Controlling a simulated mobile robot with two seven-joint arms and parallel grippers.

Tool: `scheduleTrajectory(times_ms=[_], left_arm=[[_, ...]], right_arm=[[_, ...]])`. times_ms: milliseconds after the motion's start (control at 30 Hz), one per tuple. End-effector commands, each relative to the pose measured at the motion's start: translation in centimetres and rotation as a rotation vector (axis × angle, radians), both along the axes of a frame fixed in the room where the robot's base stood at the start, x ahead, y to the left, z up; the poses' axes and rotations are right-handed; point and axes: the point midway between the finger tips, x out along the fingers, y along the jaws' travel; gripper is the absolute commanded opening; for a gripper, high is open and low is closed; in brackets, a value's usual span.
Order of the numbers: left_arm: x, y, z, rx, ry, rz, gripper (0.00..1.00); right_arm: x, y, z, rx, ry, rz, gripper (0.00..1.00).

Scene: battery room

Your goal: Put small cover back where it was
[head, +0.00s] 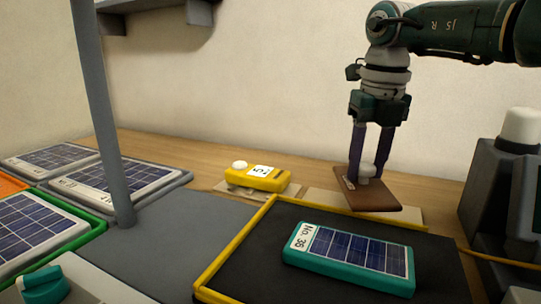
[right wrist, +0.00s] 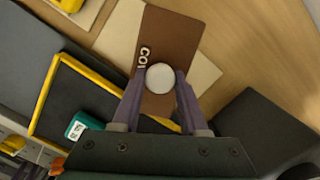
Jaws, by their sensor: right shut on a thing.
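The small cover (head: 378,197) is a brown rectangular plate with a round white knob (head: 367,171) and partly hidden white lettering. My right gripper (head: 368,165) points down and is shut on the knob. In the right wrist view the knob (right wrist: 160,77) sits between the two fingers, and the brown cover (right wrist: 172,38) lies over a pale rectangular pad (right wrist: 205,78). The pad also shows in the head view (head: 323,201), beside and behind the cover. I cannot tell whether the cover touches the pad. My left gripper is not in view.
A black tray with yellow edging (head: 234,244) holds a teal-framed solar panel (head: 350,257) marked No. 36. A yellow device (head: 257,178) sits on another pale pad. A dark machine (head: 487,195) stands at right. More panels (head: 51,160) and a grey post (head: 101,120) are at left.

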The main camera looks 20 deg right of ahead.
Motion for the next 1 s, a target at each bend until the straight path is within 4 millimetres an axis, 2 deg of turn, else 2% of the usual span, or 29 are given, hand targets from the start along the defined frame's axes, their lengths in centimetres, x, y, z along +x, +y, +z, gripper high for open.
scheduleTrajectory(times_ms=[33, 67, 300, 533, 667, 767, 1000], left_arm=[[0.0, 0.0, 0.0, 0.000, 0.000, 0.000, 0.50], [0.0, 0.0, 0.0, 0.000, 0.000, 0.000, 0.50], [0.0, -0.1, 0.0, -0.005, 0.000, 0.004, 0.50], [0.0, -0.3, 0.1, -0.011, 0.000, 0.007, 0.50], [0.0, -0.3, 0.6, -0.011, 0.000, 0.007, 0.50], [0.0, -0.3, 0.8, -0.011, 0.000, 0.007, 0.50], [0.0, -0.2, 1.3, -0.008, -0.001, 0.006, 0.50]], right_arm=[[0.0, 0.0, 0.0, 0.001, 0.000, 0.000, 0.00], [0.0, 0.0, 0.0, 0.000, 0.000, 0.000, 0.45], [0.0, 0.0, 0.0, 0.001, 0.000, 0.000, 0.72], [0.0, 0.0, 0.1, 0.001, 0.000, 0.000, 0.73], [0.0, 0.0, 1.0, 0.002, -0.002, 0.000, 0.73], [0.0, 0.0, 2.6, 0.001, -0.004, 0.000, 0.73], [-0.7, 0.2, 8.2, -0.001, -0.005, 0.001, 0.73]])
